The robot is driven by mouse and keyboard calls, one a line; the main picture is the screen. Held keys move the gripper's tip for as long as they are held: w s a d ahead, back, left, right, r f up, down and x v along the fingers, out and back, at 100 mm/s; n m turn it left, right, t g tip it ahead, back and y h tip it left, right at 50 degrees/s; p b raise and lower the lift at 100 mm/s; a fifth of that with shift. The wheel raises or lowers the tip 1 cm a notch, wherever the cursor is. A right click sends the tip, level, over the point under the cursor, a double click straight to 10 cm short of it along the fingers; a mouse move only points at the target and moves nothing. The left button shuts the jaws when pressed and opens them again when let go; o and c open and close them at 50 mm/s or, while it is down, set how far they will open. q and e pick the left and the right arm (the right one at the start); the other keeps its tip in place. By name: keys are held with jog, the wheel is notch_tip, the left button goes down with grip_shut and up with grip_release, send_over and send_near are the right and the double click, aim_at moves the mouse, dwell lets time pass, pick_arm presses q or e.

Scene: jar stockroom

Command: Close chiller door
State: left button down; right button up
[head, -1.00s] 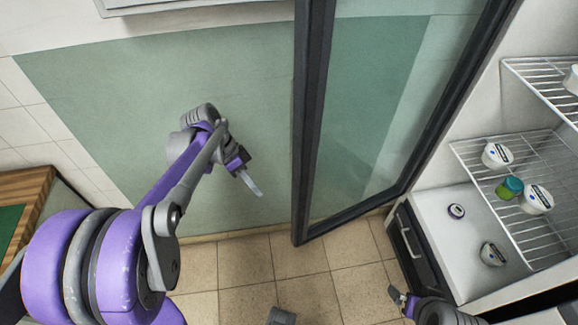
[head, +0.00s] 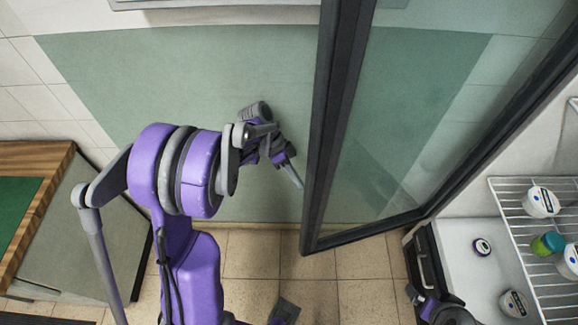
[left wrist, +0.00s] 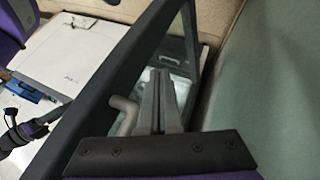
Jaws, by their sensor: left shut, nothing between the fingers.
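The chiller door (head: 401,130) is a glass panel in a dark frame and stands wide open, swung out from the chiller at the right. My left gripper (head: 298,184) is shut and empty, just left of the door's free edge in the head view. In the left wrist view the shut fingers (left wrist: 162,100) point at the dark door frame (left wrist: 112,75); whether they touch it I cannot tell. My right gripper (head: 412,293) shows small at the bottom, below the door; its fingers are too small to read.
Inside the chiller, a wire shelf (head: 520,232) holds white tubs (head: 540,202) and a green jar (head: 548,243). More tubs sit on the white floor below. A wooden-edged counter (head: 38,158) stands at left.

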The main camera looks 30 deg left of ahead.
pick_arm(q)
jog(key=shift+s+d+f+p, duration=0.15)
jog(key=shift+s+d, duration=0.55)
jog(key=shift+d, duration=0.15)
jog(key=shift+s+d+f+p, duration=0.1)
jog(key=shift+s+d+p, duration=0.05)
jog(key=shift+s+d, duration=0.6)
jog(key=shift+w+d, duration=0.1)
